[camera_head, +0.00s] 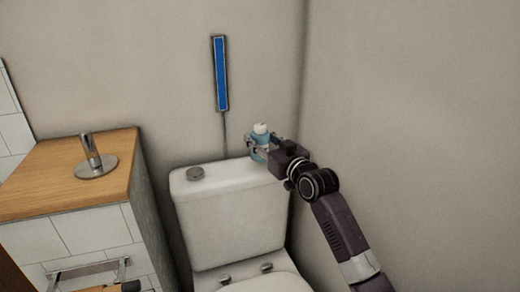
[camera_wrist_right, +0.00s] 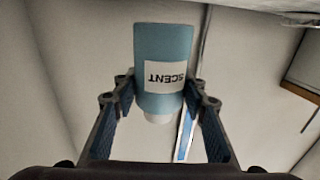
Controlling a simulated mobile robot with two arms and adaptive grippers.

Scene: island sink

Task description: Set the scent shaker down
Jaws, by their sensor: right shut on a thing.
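The scent shaker (camera_head: 261,138) is a light blue bottle with a white cap, upright over the back right part of the white cistern lid (camera_head: 222,172). My right gripper (camera_head: 262,147) reaches in from the right and is shut on it. In the right wrist view, which is upside down, the shaker (camera_wrist_right: 162,55) with its white SCENT label sits between the two fingers of my right gripper (camera_wrist_right: 160,95). Its base is close to the lid's edge; I cannot tell whether they touch. My left gripper is not in view.
A round flush button (camera_head: 195,174) sits on the lid's left part. A wooden counter (camera_head: 60,185) with a metal fitting (camera_head: 93,160) stands at the left. A blue panel (camera_head: 220,73) hangs on the back wall. The right wall is close. The lid's middle is clear.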

